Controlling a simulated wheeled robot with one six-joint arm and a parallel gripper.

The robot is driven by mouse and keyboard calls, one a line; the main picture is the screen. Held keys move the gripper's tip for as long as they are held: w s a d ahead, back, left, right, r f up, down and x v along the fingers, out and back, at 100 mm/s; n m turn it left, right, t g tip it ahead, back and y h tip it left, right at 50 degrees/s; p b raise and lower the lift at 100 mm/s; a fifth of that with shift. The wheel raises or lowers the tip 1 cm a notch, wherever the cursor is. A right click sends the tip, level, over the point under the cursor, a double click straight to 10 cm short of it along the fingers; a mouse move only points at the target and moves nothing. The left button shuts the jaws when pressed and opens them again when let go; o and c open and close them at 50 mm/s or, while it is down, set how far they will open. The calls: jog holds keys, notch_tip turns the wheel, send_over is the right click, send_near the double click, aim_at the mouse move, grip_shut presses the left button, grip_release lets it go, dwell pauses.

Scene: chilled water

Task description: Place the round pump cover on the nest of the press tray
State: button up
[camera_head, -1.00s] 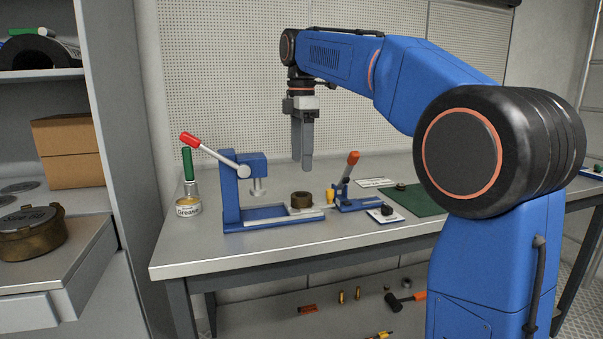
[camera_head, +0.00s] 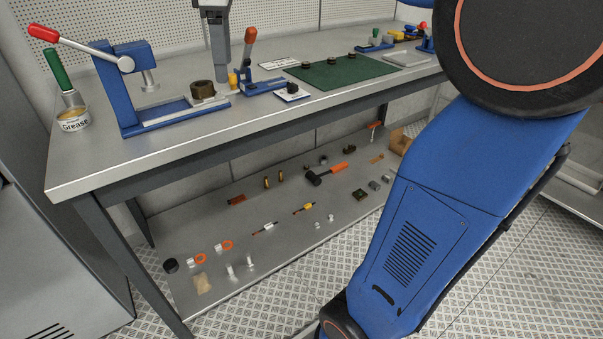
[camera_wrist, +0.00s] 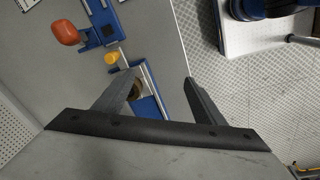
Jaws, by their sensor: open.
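A dark bronze round part, which looks like the pump cover (camera_head: 203,90), sits on the outer right end of the pale press tray (camera_head: 172,117). The tray lies out on the base of the blue press (camera_head: 116,79). The nest itself is hidden. My gripper (camera_head: 217,76) points down just behind and right of the round part in the head view, with nothing between its fingers. In the wrist view my gripper (camera_wrist: 160,78) has its fingers spread, and the round part (camera_wrist: 138,88) shows partly behind the left finger. They look apart; the exact height gap cannot be told.
A small blue toggle clamp with an orange handle (camera_head: 250,48) stands close right of the tray, by a yellow piece (camera_head: 233,80). A grease tin (camera_head: 72,117) is left of the press. A green mat (camera_head: 345,72) lies right. The bench's front strip is clear.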

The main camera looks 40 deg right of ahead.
jog(key=s+d+f+m+t, duration=0.1)
jog(key=s+d+f+m, duration=0.1)
jog(key=s+f+m, duration=0.4)
jog(key=s+d+f+m+t, duration=0.2)
jog(key=s+f+m, duration=0.4)
jog(key=s+f, duration=1.1)
notch_tip(320, 180, down, 3)
jog(key=shift+s+r, duration=0.1)
jog(key=shift+s, duration=0.05)
